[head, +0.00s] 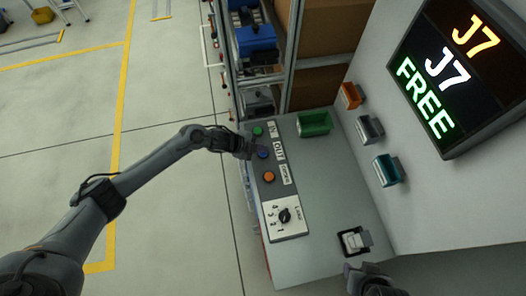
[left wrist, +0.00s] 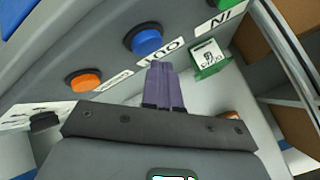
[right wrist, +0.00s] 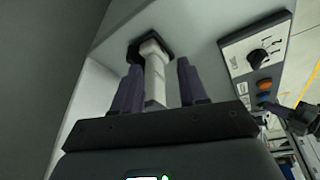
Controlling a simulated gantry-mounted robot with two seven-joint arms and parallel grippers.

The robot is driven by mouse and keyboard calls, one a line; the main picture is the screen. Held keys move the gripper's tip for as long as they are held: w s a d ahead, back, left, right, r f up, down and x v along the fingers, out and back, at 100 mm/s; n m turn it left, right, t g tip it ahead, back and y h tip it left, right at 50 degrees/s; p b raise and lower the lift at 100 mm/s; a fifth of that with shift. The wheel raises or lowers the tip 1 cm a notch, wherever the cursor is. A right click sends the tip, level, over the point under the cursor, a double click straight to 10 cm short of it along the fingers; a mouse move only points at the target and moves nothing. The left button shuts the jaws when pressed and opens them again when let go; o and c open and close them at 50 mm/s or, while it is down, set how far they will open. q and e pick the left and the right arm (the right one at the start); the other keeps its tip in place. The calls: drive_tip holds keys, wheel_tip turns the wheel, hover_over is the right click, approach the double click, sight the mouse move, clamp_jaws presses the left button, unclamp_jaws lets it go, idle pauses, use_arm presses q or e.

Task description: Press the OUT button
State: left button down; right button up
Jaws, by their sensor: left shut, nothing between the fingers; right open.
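The blue OUT button (head: 263,155) sits on the grey console between a green button (head: 258,131) and an orange button (head: 269,177). Its OUT label (head: 279,150) is to its right. My left gripper (head: 255,150) is shut and empty, right by the blue button in the head view. In the left wrist view the closed fingertips (left wrist: 160,66) point at the OUT label, just short of the blue button (left wrist: 147,42); contact does not show. My right gripper (right wrist: 158,66) is open, its fingers either side of a pale lever (right wrist: 154,88) on a black base; whether they touch is unclear.
A rotary knob panel (head: 285,217) lies below the buttons. A green holder (head: 315,123) stands to their right. Orange, grey and teal holders (head: 387,170) are on the console's upright face, beside a display (head: 455,75) reading J7, J7, FREE. Shelving with blue items stands behind.

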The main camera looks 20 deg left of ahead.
use_arm(q)
drive_tip(key=shift+f, duration=0.15)
idle(0.4)
drive_tip(key=shift+f+b, duration=0.3)
drive_tip(key=shift+f+b, duration=0.35)
drive_tip(key=shift+f, duration=0.1)
idle(0.7)
drive_tip(key=shift+r, duration=0.15)
drive_tip(key=shift+r+p, duration=0.35)
drive_tip(key=shift+p, duration=0.15)
drive_tip(key=shift+r+p, duration=0.35)
drive_tip(key=shift+r, duration=0.05)
